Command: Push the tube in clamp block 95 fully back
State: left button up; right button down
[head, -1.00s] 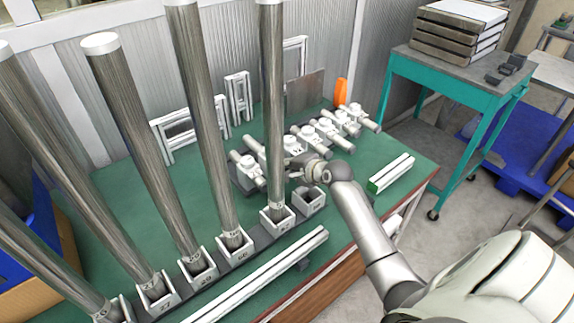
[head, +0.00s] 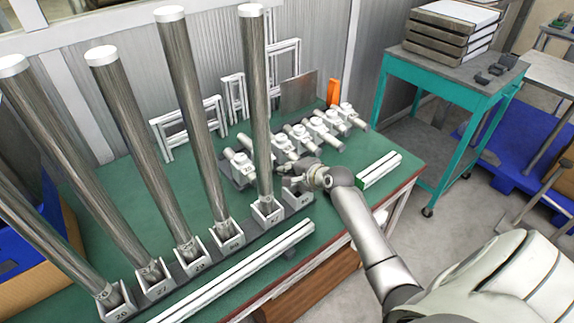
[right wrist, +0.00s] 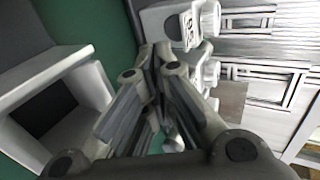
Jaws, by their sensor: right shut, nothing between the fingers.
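Several white clamp blocks stand in a row on the green table in the head view, each with a grey tube lying through it. The nearest block (head: 240,167) is left of the tall tube; others (head: 301,138) run off to the back right. In the right wrist view a block with a dark number label (right wrist: 188,27) is just beyond the fingers; the number is too blurred to read surely. My right gripper (head: 286,171) is shut and empty, low over the table by the front of the row; its closed fingers also show in the right wrist view (right wrist: 156,58). My left gripper is not in view.
Tall tubes (head: 190,70) lean in numbered sockets (head: 222,232) left of my right arm. An empty socket (head: 298,197) is just below the gripper. A white rail (head: 245,270) lies along the front edge. A teal cart (head: 440,85) stands at right.

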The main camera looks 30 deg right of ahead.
jog(key=shift+s+r, duration=0.25)
jog(key=shift+s, duration=0.2)
jog(key=v, duration=0.3)
jog(key=shift+s+r, duration=0.2)
jog(key=shift+s, duration=0.15)
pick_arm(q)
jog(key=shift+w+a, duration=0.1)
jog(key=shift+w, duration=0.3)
pick_arm(e)
jog(key=v, duration=0.3)
jog(key=shift+s+d, duration=0.1)
jog(key=shift+s, duration=0.05)
